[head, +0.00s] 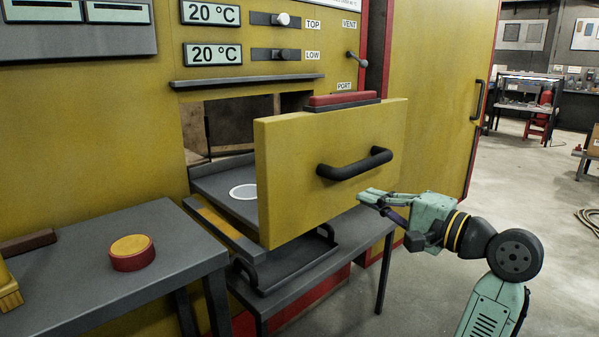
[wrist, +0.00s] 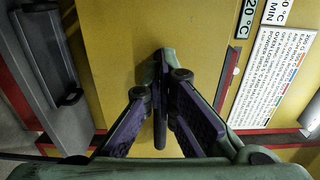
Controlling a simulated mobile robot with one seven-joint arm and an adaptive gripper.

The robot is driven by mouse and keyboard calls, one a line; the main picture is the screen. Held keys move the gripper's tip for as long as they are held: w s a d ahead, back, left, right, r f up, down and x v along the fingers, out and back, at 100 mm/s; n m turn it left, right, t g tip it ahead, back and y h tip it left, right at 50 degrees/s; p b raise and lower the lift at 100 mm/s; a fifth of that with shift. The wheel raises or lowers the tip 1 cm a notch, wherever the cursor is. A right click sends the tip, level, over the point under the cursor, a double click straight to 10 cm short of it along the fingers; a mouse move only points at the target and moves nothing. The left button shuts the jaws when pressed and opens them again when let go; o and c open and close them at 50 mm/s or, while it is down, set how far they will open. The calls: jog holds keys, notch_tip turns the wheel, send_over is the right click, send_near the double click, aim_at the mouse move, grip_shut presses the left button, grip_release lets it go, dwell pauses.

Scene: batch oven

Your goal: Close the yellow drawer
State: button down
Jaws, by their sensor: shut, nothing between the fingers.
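The yellow drawer (head: 290,200) is pulled well out of the oven front, its tray-like inside showing behind the front panel with a white disc on it. My gripper (head: 364,197) is shut and empty, in front of the lower right part of the drawer front, below and right of the handle. In the wrist view the closed fingers (wrist: 165,82) point at the yellow drawer front (wrist: 205,50); whether they touch it I cannot tell.
A dark tray with handles (head: 290,262) lies on a grey table under the drawer. A grey table at left holds a red and yellow button (head: 132,253). A tall yellow door with a black handle (head: 477,100) stands right of the drawer.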

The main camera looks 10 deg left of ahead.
aim_at(308, 175)
jog(key=p+x, duration=0.3)
jog(key=x, duration=1.1)
jog(key=shift+w+a, duration=0.15)
jog(key=shift+w, duration=0.05)
jog(key=shift+w+a+p, duration=0.1)
jog(key=shift+p, duration=0.25)
